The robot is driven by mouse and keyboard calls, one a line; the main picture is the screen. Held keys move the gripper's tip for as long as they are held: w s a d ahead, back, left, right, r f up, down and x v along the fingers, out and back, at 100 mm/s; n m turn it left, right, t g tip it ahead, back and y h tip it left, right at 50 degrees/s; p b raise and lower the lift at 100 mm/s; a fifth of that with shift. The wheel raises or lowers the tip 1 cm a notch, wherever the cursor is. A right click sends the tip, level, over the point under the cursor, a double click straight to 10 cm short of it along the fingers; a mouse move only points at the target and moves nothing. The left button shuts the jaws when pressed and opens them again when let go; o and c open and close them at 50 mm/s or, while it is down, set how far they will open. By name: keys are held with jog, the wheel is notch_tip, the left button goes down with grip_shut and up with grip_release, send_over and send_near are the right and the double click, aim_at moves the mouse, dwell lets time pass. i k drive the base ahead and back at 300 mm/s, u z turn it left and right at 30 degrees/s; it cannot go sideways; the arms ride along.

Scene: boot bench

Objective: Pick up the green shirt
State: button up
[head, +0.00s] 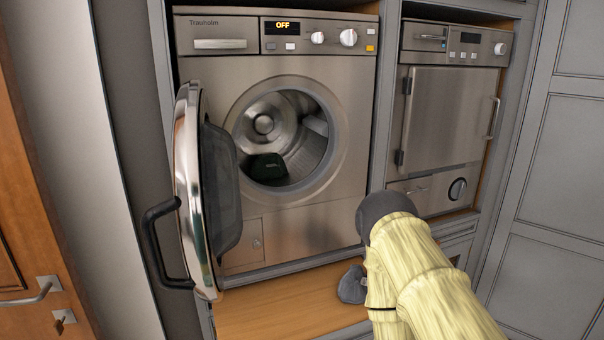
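A dark green folded or bunched cloth (267,168), which looks like the green shirt, lies low inside the drum of the left machine (300,235). Its full shape is hard to make out in the dim drum. The machine's round door (188,190) is swung wide open to the left. My arm, in a pale yellow cover with dark grey joints, shows at the lower right in front of the machine. The arm parts in view are well apart from the cloth in the picture.
The display of the left machine (282,27) reads OFF. A second steel machine (445,115) to the right has its door shut. A wooden ledge (270,310) lies below the left machine. The open door with its black handle (152,240) blocks the left side.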

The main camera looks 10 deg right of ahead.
aim_at(271, 165)
jog(key=z, duration=3.6)
jog(key=k, duration=2.05)
jog(key=u, duration=1.8)
jog(key=i, duration=0.85)
